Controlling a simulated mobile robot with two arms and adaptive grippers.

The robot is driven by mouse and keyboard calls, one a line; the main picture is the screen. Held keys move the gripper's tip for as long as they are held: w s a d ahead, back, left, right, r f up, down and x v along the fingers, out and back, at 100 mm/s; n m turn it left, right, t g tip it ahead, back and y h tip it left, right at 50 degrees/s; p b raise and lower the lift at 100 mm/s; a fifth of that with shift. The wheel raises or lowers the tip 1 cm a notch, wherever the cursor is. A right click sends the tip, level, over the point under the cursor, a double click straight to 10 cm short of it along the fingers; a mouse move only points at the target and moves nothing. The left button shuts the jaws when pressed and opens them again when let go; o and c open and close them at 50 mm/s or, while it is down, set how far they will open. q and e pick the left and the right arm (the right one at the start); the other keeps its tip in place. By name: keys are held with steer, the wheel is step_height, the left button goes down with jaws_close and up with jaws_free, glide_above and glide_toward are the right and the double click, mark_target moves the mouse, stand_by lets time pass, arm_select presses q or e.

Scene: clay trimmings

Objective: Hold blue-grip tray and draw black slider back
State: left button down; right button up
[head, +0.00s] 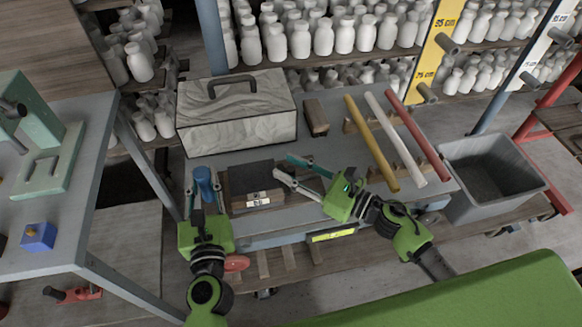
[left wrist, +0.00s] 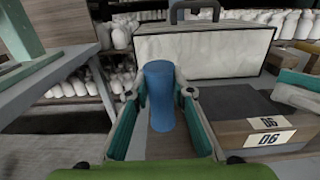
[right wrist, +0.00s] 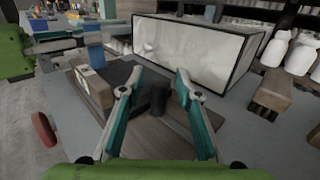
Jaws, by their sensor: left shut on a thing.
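The wooden tray (head: 238,203) lies on the grey bench and carries a label reading 06 (left wrist: 268,124). Its upright blue grip (left wrist: 160,98) is at the tray's left end. My left gripper (head: 204,190) is shut on the blue grip, one finger on each side. The black slider (head: 251,176) is a dark slab in the tray. In the right wrist view a black upright knob (right wrist: 158,98) stands at its near end. My right gripper (right wrist: 160,76) is open, with its fingers either side of the knob; I cannot tell whether they touch it. In the head view the right gripper (head: 288,168) hides the knob.
A pale case (head: 237,105) with a dark handle stands behind the tray. A wooden block (head: 316,117) and yellow, white and red rods (head: 371,143) lie to the right. A grey bin (head: 492,172) is at the far right. White bottles (head: 300,40) fill the shelves behind.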

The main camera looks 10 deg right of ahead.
arm_select(q)
steer(key=shift+s+f, duration=0.1)
steer(key=shift+f, duration=0.25)
arm_select(e)
jaws_close()
arm_select(q)
steer(key=shift+a, duration=0.15)
arm_select(e)
steer(key=shift+d, duration=2.25)
steer(key=shift+w, duration=0.1)
jaws_free()
steer(key=shift+d, duration=0.1)
steer(key=shift+r, duration=0.15)
steer(key=shift+r, duration=0.3)
step_height(320, 180, up, 9)
